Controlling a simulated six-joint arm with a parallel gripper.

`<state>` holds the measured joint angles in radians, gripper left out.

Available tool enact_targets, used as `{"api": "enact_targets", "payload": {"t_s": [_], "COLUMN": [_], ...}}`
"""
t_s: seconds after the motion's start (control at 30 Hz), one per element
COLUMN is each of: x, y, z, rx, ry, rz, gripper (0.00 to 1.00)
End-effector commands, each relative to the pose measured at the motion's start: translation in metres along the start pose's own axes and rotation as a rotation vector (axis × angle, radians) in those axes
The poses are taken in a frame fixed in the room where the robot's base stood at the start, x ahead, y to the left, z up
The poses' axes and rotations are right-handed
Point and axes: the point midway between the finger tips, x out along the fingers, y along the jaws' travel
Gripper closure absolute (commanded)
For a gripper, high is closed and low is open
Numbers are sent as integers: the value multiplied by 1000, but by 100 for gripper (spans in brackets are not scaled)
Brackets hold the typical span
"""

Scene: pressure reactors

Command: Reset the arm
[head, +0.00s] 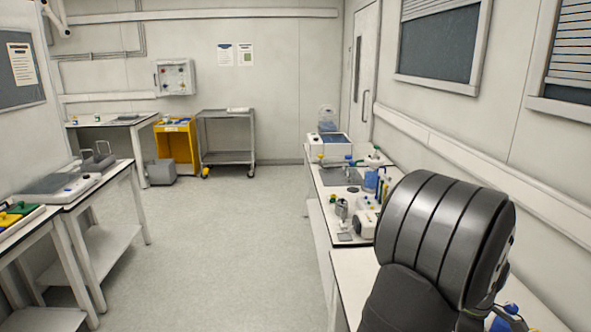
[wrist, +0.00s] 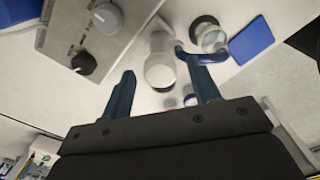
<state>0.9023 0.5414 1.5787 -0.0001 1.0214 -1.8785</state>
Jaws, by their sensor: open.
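My gripper (wrist: 162,70) shows in the wrist view with its two dark blue fingers spread apart. A pale, blurred cylindrical object (wrist: 160,62) appears between and beyond the fingers; the fingers do not close on it. Just right of it is a round clear-and-dark piece (wrist: 209,36) with a blue curved part near the right fingertip. I cannot tell whether they touch. In the head view, a large dark grey segmented part of my arm fills the lower right, and the gripper fingers cannot be made out there.
In the wrist view, a grey panel with knobs (wrist: 83,63) is upper left and a blue square (wrist: 251,40) upper right. The head view shows a crowded right bench (head: 318,190), left tables (head: 125,168), a yellow cabinet (head: 177,140), a grey cart (head: 226,114) and clear floor between.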

Motion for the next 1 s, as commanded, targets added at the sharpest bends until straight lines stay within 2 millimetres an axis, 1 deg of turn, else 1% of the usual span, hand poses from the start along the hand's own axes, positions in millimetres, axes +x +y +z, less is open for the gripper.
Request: {"api": "enact_targets", "payload": {"t_s": [1.0], "x": [0], "y": [0], "z": [0], "rx": [791], "ry": [0], "rz": [0], "gripper": [44]}}
